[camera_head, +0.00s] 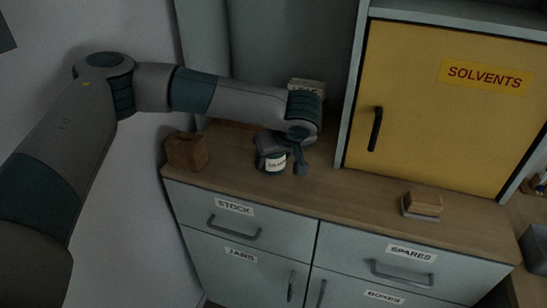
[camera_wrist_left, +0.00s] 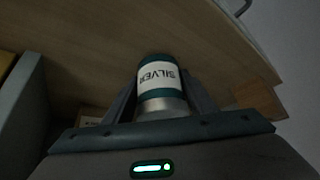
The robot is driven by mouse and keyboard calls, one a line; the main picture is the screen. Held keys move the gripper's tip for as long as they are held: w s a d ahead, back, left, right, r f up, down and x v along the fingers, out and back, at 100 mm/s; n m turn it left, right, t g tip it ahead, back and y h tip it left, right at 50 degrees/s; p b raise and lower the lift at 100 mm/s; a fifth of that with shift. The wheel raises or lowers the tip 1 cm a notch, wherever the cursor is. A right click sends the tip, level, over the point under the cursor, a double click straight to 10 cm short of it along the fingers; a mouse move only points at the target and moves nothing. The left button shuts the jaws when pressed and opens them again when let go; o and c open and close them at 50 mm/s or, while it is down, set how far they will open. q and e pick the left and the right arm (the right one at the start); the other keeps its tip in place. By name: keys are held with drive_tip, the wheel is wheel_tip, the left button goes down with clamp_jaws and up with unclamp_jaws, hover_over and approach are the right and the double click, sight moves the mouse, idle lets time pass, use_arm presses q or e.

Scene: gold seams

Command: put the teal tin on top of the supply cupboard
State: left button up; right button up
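The teal tin (camera_head: 275,163) has a white label and appears upright on the wooden counter, left of the yellow-doored cupboard. In the left wrist view the tin (camera_wrist_left: 160,85) shows teal bands, the word SILVER and a bare metal end. My left gripper (camera_head: 285,160) is low over the counter with its fingers on either side of the tin. A small gap shows beside the right-hand finger, so it looks open. The cupboard (camera_head: 440,110) has a SOLVENTS label; its grey top (camera_head: 470,17) shows at the upper edge. My right gripper is out of view.
A brown wooden box (camera_head: 187,151) stands left of the tin. A pale labelled box (camera_head: 307,87) is behind my left wrist. A small block on a grey base (camera_head: 422,205) lies before the cupboard. Drawers labelled STOCK (camera_head: 235,222) and SPARES (camera_head: 405,265) are below.

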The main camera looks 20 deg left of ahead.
use_arm(q)
drive_tip(key=o, duration=0.4)
drive_tip(key=shift+o, duration=0.2)
drive_tip(key=shift+r, duration=0.25)
drive_tip(key=shift+s+d+r, duration=0.1)
drive_tip(key=shift+d+r, duration=0.05)
drive_tip(key=shift+r, duration=0.1)
drive_tip(key=b+v, duration=0.1)
drive_tip(key=v, duration=1)
drive_tip(key=shift+b, duration=0.3)
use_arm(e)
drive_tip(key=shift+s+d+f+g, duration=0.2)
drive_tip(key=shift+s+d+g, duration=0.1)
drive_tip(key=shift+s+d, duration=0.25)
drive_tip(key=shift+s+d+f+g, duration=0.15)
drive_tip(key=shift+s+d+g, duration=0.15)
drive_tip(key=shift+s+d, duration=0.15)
use_arm(q)
drive_tip(key=shift+s, duration=0.1)
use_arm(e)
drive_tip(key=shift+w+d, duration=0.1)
